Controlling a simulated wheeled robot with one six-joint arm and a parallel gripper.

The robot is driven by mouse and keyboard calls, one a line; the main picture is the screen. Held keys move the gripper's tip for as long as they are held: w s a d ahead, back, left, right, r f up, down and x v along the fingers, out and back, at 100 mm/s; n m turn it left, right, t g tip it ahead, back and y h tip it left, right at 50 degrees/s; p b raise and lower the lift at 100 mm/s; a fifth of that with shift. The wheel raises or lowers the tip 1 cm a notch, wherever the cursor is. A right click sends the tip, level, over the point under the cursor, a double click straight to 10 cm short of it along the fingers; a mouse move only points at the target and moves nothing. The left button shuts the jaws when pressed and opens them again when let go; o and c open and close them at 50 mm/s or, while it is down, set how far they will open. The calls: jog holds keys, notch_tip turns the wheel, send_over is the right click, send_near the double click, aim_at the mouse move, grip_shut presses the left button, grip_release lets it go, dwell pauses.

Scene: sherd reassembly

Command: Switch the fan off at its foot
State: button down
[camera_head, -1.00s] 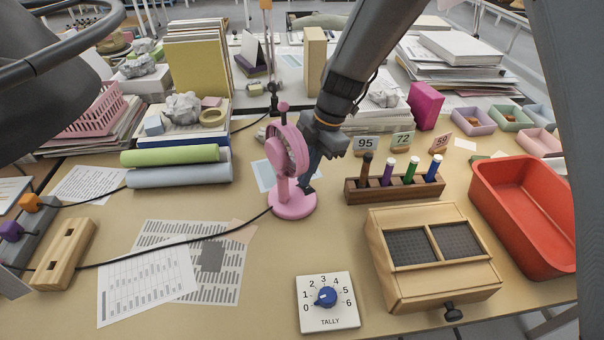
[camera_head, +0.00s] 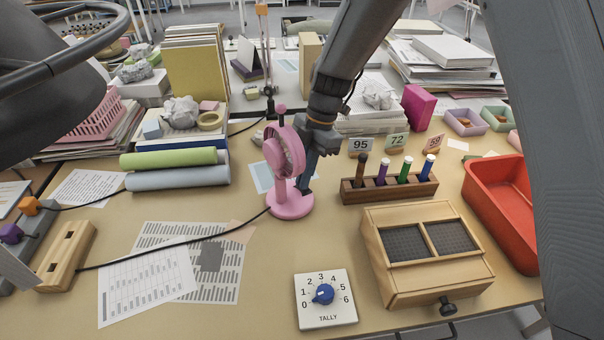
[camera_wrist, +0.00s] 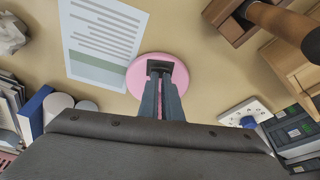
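The pink fan (camera_head: 282,150) stands upright on its round foot (camera_head: 291,205) in the middle of the table. My gripper (camera_head: 304,186) points down just behind and right of the fan's stem, low over the foot. In the wrist view, my gripper (camera_wrist: 160,72) has its two fingers close together, with only a thin pink strip between them. The tips are over a dark patch on the pink foot (camera_wrist: 138,78). I cannot tell whether they touch it. The switch is not clearly seen, and its setting cannot be read.
A black cable (camera_head: 190,240) runs left from the foot. A wooden rack of coloured tubes (camera_head: 350,195) stands close on the right, with a wooden box (camera_head: 385,285) in front of it. A tally dial (camera_head: 325,308) lies at the front. Rolled sheets (camera_head: 178,177) lie left.

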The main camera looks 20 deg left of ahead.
jog(key=shift+s+d+f, duration=0.4)
jog(key=shift+f, duration=0.05)
notch_tip(320, 180, up, 5)
jog(key=shift+f+p, duration=0.1)
jog(key=shift+p, duration=1)
jog(key=b+v, duration=0.2)
jog(key=v, duration=0.8)
jog(key=shift+w+a, duration=0.3)
jog(key=shift+a, duration=0.05)
jog(key=d+p, duration=0.1)
jog(key=p, duration=0.1)
jog(key=d+p, duration=0.1)
jog(key=p, duration=0.1)
jog(key=d+t+y+p, duration=0.1)
jog(key=shift+s+f+p, duration=0.1)
jog(key=shift+s+p, duration=0.2)
jog(key=shift+p, duration=0.1)
jog(key=shift+f, duration=0.1)
